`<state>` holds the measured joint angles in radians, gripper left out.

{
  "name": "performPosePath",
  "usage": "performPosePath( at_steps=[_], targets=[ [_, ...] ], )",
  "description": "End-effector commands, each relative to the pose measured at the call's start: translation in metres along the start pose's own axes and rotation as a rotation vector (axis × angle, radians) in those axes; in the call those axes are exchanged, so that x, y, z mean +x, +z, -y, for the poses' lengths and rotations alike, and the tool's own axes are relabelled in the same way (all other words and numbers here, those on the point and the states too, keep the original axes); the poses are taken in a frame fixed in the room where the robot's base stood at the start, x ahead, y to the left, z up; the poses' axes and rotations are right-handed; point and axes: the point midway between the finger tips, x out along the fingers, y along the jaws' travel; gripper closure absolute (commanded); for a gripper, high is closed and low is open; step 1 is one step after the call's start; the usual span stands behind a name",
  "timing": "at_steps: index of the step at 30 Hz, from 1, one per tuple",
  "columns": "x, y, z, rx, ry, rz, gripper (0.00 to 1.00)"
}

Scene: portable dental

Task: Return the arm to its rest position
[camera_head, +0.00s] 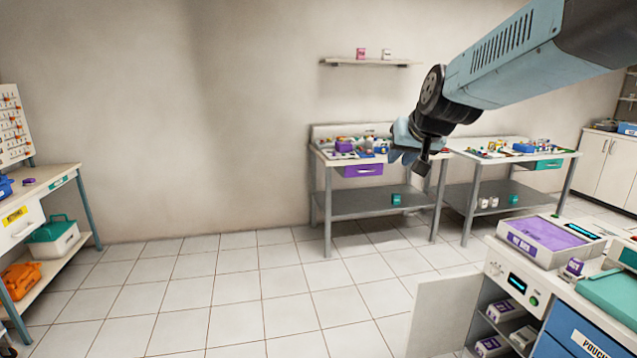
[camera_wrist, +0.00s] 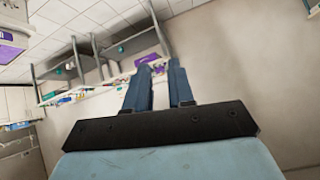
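My arm reaches in from the upper right of the head view, stretched out over the room. My gripper (camera_head: 408,162) hangs at its end, in front of the far tables in the picture. In the wrist view my gripper's two dark blue fingers (camera_wrist: 159,68) stand apart with a clear gap and nothing held between them. The wrist view is strongly tilted, and the wall and far furniture show beyond the fingers.
A table with a purple drawer (camera_head: 362,170) and a table with a green drawer (camera_head: 541,165) stand along the back. A white cabinet with an open door (camera_head: 446,311) and a purple-topped box (camera_head: 549,237) are at lower right. A workbench (camera_head: 50,178) stands left. The middle floor is clear.

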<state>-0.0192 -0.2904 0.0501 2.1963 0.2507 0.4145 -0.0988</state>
Motion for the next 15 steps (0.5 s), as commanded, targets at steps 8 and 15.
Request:
performPosePath(
  at_steps=[8, 15],
  targets=[
    [-0.07, 0.088, -0.02, -0.034, 0.051, 0.137, 0.77],
    [-0.117, 0.165, -0.04, -0.048, 0.109, 0.252, 0.77]
  ],
)
